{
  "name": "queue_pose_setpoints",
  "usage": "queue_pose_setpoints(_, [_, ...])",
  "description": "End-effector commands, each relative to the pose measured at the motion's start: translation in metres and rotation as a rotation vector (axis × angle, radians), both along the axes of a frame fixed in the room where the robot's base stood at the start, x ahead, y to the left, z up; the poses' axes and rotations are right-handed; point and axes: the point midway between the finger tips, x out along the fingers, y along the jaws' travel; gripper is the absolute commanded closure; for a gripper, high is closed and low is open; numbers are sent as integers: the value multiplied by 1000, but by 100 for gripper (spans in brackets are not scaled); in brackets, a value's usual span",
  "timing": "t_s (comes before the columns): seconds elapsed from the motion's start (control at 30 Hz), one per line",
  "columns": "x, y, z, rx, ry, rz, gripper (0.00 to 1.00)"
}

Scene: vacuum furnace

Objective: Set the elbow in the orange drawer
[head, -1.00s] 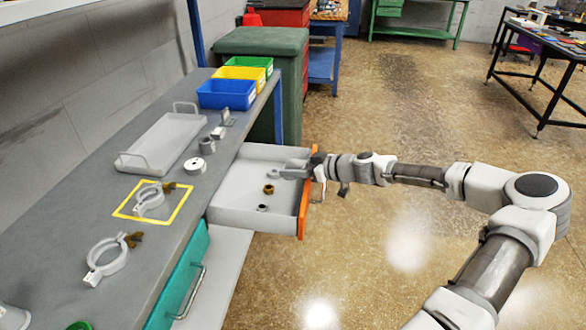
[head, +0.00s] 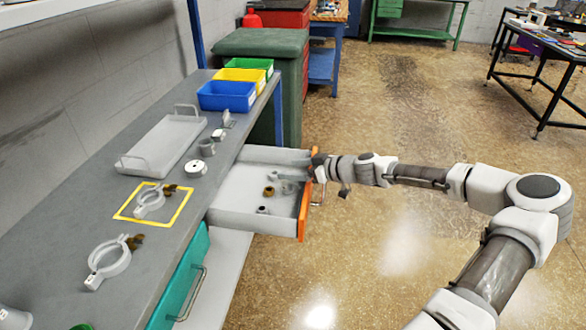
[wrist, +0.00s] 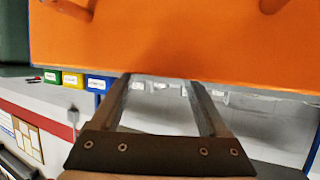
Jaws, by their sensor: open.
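The orange drawer (head: 240,216) stands pulled out from the bench, its orange front (head: 304,205) facing right. Inside lie a brown ring-like fitting (head: 268,191), a small grey fitting (head: 262,209) and a pale grey piece (head: 287,188) near the front. Another small grey piece (head: 272,176) lies near my fingertips; which grey piece is the elbow is too small to tell. My gripper (head: 298,172) reaches over the drawer front from the right. In the wrist view my gripper (wrist: 158,80) is open with nothing visible between its fingers, and the orange front fills the top.
On the bench are a grey handled tray (head: 160,143), a yellow square outline (head: 133,218) around a pipe clamp (head: 149,202), another clamp (head: 108,262) and a white disc (head: 196,167). Blue, yellow and green bins (head: 227,95) stand at the back. The floor right of the drawer is clear.

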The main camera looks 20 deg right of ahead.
Motion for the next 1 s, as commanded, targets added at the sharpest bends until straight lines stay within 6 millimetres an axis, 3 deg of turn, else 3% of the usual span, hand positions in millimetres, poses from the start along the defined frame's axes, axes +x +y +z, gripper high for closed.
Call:
queue_pose_setpoints(0.3, [-56, -40, 28, -2, 0, -8, 22])
queue_pose_setpoints(0.5, [-80, -54, 39, -1, 1, -4, 22])
queue_pose_setpoints(1.0, [-90, -60, 43, -1, 0, -2, 22])
